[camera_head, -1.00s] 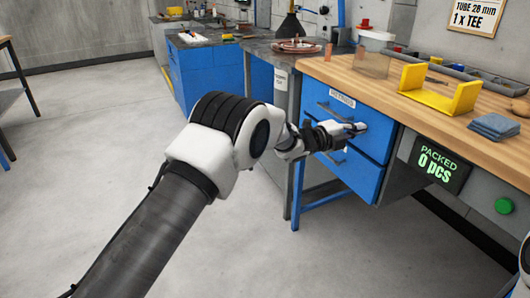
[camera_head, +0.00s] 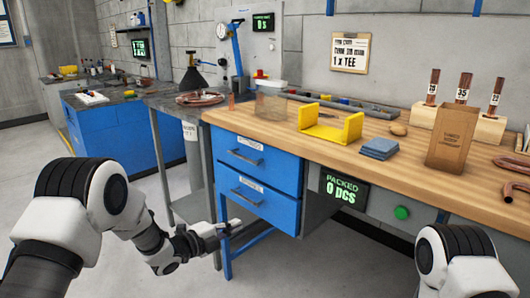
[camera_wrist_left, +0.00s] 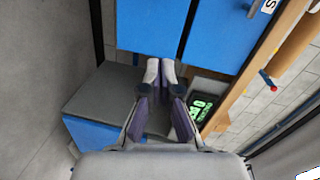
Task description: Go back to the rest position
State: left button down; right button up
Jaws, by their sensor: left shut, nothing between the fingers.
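My left gripper (camera_head: 232,226) is shut and empty, in front of and below the blue drawers (camera_head: 255,182) under the wooden bench. In the left wrist view its two fingers (camera_wrist_left: 160,72) are together, with the blue drawer fronts (camera_wrist_left: 218,30) beyond them. Both drawers look shut, and the gripper appears apart from their handles (camera_head: 246,198). My left arm comes in from the lower left. A part of my right arm shows at the lower right; its gripper is out of view.
A packed display (camera_head: 344,190) hangs below. Free floor lies left.

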pick_arm(q)
jog(key=s+a+f+n+g+y, duration=0.1)
jog(key=s+f+n+y, duration=0.1)
jog(key=s+f, duration=0.35)
jog(key=s+a+f+n+g+y, duration=0.1)
jog(key=s+f+n, duration=0.2)
jog(key=f, duration=0.6)
jog(key=s+a+f+n+g+y, duration=0.3)
jog(key=s+f+n, duration=0.3)
jog(key=s, duration=0.6)
jog(key=s+a+f+n+g+y, duration=0.2)
jog(key=s+a+f+n+g, duration=0.15)
jog(key=s+f, duration=0.65)
jog(key=s+a+r+n+g+y, duration=0.1)
jog(key=s+a+n+g, duration=0.1)
jog(key=s+n, duration=0.45)
jog(key=s+a+r+n+g+y, duration=0.2)
jog(key=s+n, duration=0.2)
jog(key=s, duration=0.6)
notch_tip(320, 180, up, 24)
jog(key=p, duration=2.4)
jog(key=shift+w+d+f, duration=0.15)
jog(key=shift+w+d, duration=0.05)
jog(key=shift+w, duration=0.15)
